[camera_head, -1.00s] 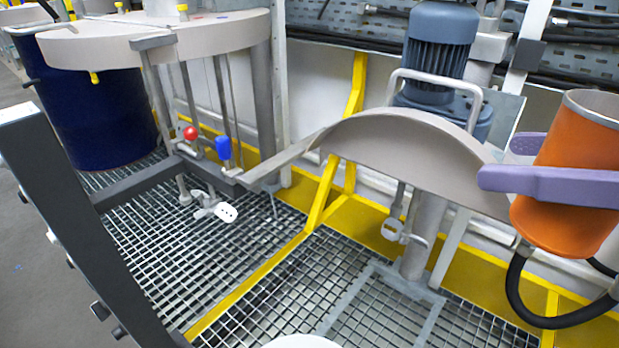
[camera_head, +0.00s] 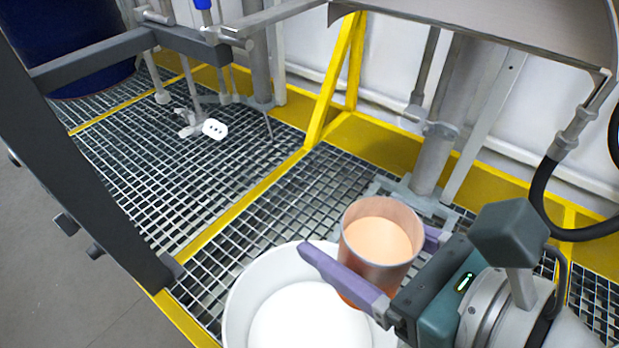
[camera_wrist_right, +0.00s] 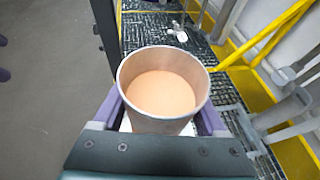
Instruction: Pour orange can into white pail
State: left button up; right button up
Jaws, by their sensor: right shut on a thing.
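The orange can (camera_head: 380,262) is held by my right gripper (camera_head: 385,270), whose purple fingers grip it from both sides. The can is nearly upright, and pale orange contents show inside its rim. In the right wrist view the can (camera_wrist_right: 160,118) sits between the fingers with its open top facing the camera. The white pail (camera_head: 245,290) stands at the bottom middle of the head view, with a white inside. The can overlaps the pail's right rim in the picture and seems to be above it.
A metal grating (camera_head: 230,165) with yellow edging (camera_head: 240,215) covers the floor. A grey post (camera_head: 80,160) stands at left, and a dark blue drum (camera_head: 70,45) is at upper left. A steel column (camera_head: 445,120) and black hose (camera_head: 545,200) are at right.

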jog(key=shift+n+g+y, duration=0.5)
jog(key=s+a+f+b, duration=0.2)
jog(key=a+f+b, duration=0.1)
jog(key=a+f, duration=0.1)
jog(key=s+a+f+b, duration=0.2)
jog(key=a+f+b, duration=0.1)
jog(key=a+f, duration=0.2)
jog(key=s+a+f+b, duration=0.3)
jog(key=a+f+b, duration=0.1)
jog(key=f, duration=0.3)
jog(key=shift+s+a+f, duration=0.1)
jog(key=shift+a, duration=0.25)
jog(key=shift+s+a+f, duration=0.2)
jog(key=shift+s+a, duration=0.05)
jog(key=shift+a, duration=0.2)
jog(key=shift+w+d+r, duration=0.1)
jog(key=shift+w+d+r+m+g+y, duration=0.15)
jog(key=shift+d+m+g+y, duration=0.05)
jog(key=shift+m+g+y, duration=0.1)
jog(key=shift+w+d+m+g+y+b, duration=0.15)
jog(key=shift+w+d+m+g+y, duration=0.25)
jog(key=shift+m, duration=0.35)
jog(key=shift+w+d+m+g+y+b, duration=0.15)
jog(key=shift+w+d+m+g+y, duration=0.3)
jog(key=shift+m, duration=0.3)
